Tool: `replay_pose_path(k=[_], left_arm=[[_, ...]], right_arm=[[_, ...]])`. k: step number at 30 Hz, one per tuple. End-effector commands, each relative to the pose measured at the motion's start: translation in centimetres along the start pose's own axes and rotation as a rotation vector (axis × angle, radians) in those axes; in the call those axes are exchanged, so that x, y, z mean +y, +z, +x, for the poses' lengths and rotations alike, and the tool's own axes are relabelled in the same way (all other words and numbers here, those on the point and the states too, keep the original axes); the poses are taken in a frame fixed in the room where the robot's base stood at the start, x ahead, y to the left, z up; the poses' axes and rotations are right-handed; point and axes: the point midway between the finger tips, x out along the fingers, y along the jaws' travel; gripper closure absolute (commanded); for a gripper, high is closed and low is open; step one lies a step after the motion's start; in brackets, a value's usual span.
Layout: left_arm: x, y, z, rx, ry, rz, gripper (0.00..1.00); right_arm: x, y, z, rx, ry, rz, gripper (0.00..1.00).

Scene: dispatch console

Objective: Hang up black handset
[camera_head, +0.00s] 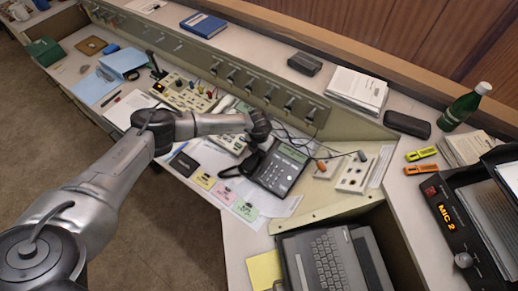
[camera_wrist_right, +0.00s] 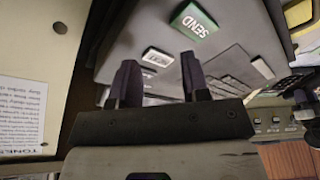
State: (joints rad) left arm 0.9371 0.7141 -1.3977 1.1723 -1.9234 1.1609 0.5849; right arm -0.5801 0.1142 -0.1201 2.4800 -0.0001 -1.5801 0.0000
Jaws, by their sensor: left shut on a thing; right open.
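The desk phone (camera_head: 278,168), dark grey with a keypad and small screen, sits in the middle of the console in the head view. The black handset (camera_head: 252,162) is at the phone's left side, below my left gripper (camera_head: 259,136). My left gripper is shut on the handset; the fingers are small and dark here, and the grasp is partly hidden. I cannot tell whether the handset touches the cradle. In the right wrist view my right gripper (camera_wrist_right: 157,78) is open and empty, in front of a grey panel with a green SEND button (camera_wrist_right: 194,20).
Cables run behind the phone. Coloured notes (camera_head: 224,193) lie left of it. A switch panel (camera_head: 354,174) is right of it.

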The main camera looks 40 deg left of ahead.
Motion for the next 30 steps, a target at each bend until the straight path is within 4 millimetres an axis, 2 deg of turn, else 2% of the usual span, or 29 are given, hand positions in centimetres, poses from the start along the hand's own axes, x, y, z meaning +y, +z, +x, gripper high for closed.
replay_pose_path(k=[11, 12, 21, 26, 30], left_arm=[[-0.03, 0.1, 0.55, -0.001, -0.001, 0.0, 0.96], [-0.03, 0.11, 0.51, -0.001, -0.001, 0.0, 0.67], [-0.01, 0.09, 0.5, 0.0, 0.0, 0.0, 0.39], [0.0, 0.06, 0.55, 0.0, 0.0, 0.0, 0.38], [0.01, 0.06, 0.55, 0.0, 0.0, 0.0, 0.24]], right_arm=[[0.06, 0.14, 0.37, 0.0, 0.002, -0.002, 0.57], [0.09, 0.13, 0.34, -0.001, 0.003, -0.003, 0.57], [0.29, 0.17, 0.33, -0.002, 0.008, -0.01, 0.57], [0.28, 0.17, 0.33, -0.002, 0.008, -0.01, 0.57], [0.24, 0.16, 0.33, -0.001, 0.006, -0.008, 0.57]])
